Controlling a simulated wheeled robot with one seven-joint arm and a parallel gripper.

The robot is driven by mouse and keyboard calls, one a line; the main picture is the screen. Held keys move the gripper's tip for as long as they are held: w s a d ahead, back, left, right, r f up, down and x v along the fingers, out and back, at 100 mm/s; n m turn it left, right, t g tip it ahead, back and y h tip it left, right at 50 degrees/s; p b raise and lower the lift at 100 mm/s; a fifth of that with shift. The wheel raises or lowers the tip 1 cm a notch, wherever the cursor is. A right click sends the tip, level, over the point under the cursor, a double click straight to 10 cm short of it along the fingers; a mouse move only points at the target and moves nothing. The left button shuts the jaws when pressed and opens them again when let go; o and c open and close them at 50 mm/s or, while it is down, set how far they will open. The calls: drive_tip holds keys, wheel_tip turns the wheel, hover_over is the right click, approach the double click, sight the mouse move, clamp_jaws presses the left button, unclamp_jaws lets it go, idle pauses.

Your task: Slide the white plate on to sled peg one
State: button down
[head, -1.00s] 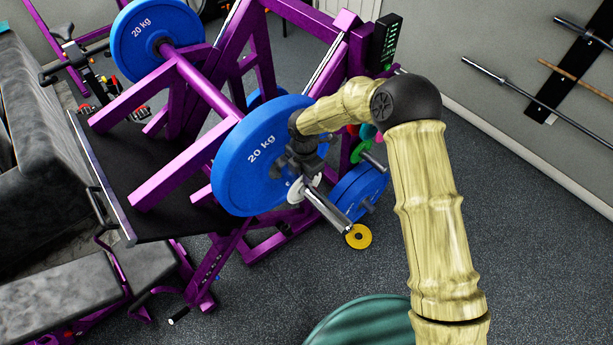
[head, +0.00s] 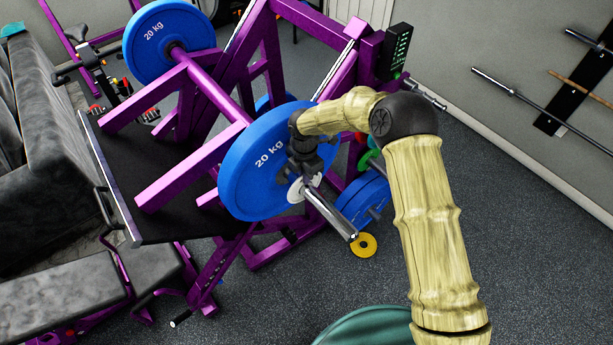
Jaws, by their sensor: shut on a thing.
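The small white plate (head: 295,193) is at the face of a blue 20 kg plate (head: 245,180) on the purple sled. It sits at the inner end of the silver sled peg (head: 330,212), seemingly around it, though my gripper partly covers it. My gripper (head: 305,176) reaches down over the white plate and is shut on its upper part. I cannot tell whether the white plate touches the blue one. The outer length of the peg is bare.
Blue plates (head: 362,200) and a yellow plate (head: 363,245) are stored low beyond the peg. A second blue 20 kg plate (head: 168,38) is on the sled's far side. A grey bench (head: 65,295) is at left. Open floor (head: 520,240) lies to the right.

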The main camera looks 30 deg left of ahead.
drive_tip(key=shift+w+a, duration=0.1)
drive_tip(key=shift+a, duration=0.25)
drive_tip(key=shift+a, duration=0.1)
drive_tip(key=c, duration=1.5)
unclamp_jaws()
wheel_tip(320, 180, up, 18)
drive_tip(key=b, duration=0.6)
drive_tip(key=shift+f, duration=0.25)
